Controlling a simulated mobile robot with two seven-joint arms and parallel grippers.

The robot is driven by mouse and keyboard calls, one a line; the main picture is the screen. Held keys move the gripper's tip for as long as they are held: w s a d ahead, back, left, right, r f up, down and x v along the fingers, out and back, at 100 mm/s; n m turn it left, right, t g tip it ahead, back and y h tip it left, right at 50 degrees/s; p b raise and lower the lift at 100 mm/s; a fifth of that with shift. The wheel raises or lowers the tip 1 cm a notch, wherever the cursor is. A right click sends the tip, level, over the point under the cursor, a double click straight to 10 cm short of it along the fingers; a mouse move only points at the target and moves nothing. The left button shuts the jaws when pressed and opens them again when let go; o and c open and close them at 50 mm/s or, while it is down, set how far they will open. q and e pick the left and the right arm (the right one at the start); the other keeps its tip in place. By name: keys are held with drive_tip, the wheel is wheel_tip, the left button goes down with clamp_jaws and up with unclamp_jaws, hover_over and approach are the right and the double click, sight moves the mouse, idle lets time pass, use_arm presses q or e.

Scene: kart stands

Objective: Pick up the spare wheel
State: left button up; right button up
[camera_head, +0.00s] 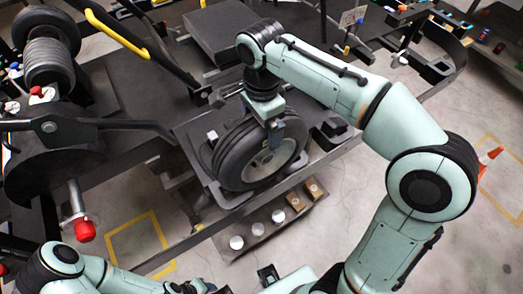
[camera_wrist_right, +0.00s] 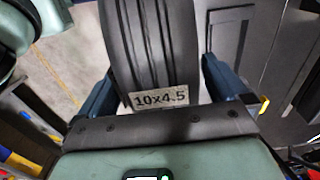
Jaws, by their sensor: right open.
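The spare wheel (camera_head: 235,160) is a black grooved tyre with a grey rim, standing upright on a dark tray (camera_head: 220,196) in the head view. My right gripper (camera_head: 276,130) is over its top from above. In the right wrist view the tyre (camera_wrist_right: 150,45), with a "10x4.5" label, lies between the two blue fingers of my right gripper (camera_wrist_right: 156,68). The jaws are open, with a gap visible on the right side. My left arm shows at the bottom left of the head view; its gripper (camera_head: 190,287) is small and partly cut off at the bottom edge.
White cups (camera_head: 255,228) and small brown boxes (camera_head: 303,195) sit on a low shelf in front of the tray. A dark kart with a yellow-sleeved bar (camera_head: 117,36) and a red-capped post (camera_head: 84,230) stands left. An orange cone (camera_head: 490,155) is on the floor at right.

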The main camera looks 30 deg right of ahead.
wheel_tip(320, 180, down, 3)
drive_tip(key=shift+f, duration=0.2)
drive_tip(key=c, duration=1.7)
drive_tip(key=shift+r, duration=0.2)
